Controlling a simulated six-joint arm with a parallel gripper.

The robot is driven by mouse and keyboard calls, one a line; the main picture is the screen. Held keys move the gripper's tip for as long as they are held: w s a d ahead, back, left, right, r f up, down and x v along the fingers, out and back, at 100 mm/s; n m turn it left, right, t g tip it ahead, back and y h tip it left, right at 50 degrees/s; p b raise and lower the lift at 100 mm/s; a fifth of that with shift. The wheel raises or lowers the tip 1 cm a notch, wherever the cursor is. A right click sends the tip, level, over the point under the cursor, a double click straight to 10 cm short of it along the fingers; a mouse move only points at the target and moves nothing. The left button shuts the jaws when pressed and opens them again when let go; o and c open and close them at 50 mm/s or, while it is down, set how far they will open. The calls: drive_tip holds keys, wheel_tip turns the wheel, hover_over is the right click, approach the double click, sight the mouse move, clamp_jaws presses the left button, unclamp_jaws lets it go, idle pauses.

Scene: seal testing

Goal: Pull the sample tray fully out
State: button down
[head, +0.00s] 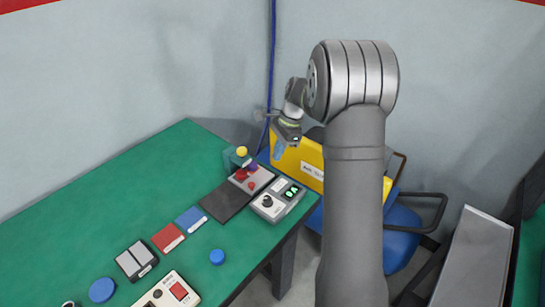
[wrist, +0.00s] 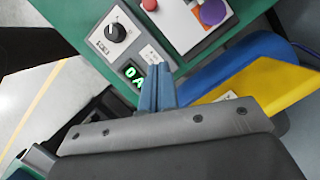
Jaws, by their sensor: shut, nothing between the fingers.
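A dark flat slab (head: 227,199), which may be the sample tray, lies on the green table in front of a small machine (head: 250,178) with red, purple and yellow knobs. I cannot tell how far it is out. The wrist view shows part of the machine (wrist: 190,18) with its red and purple knobs at the top; no tray is clear there. My gripper (head: 278,153) has blue fingers pressed together, empty, also seen in the wrist view (wrist: 158,88).
A grey control box (head: 277,200) with dial and green display stands right of the slab. A yellow panel (head: 310,166) and blue chair (head: 402,240) are beyond the table edge. Blue and red cards (head: 190,219), switches and a blue disc (head: 102,290) lie nearer. The table's left is clear.

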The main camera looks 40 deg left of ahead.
approach(256, 188)
drive_tip(key=w+f, duration=0.1)
drive_tip(key=w+d+f, duration=0.1)
drive_tip(key=f, duration=0.1)
drive_tip(key=shift+w+f, duration=0.2)
drive_tip(key=shift+w, duration=0.1)
drive_tip(key=shift+s+a+f, duration=0.2)
drive_tip(key=shift+s+a, duration=0.05)
drive_tip(key=shift+s, duration=0.3)
drive_tip(key=shift+s+a+f, duration=0.2)
drive_tip(key=shift+s+a, duration=0.05)
drive_tip(key=shift+s, duration=0.3)
drive_tip(key=shift+s+a+f, duration=0.15)
drive_tip(key=shift+s+a, duration=0.2)
drive_tip(key=shift+s, duration=0.35)
drive_tip(key=s, duration=1.3)
drive_tip(key=shift+s, duration=0.4)
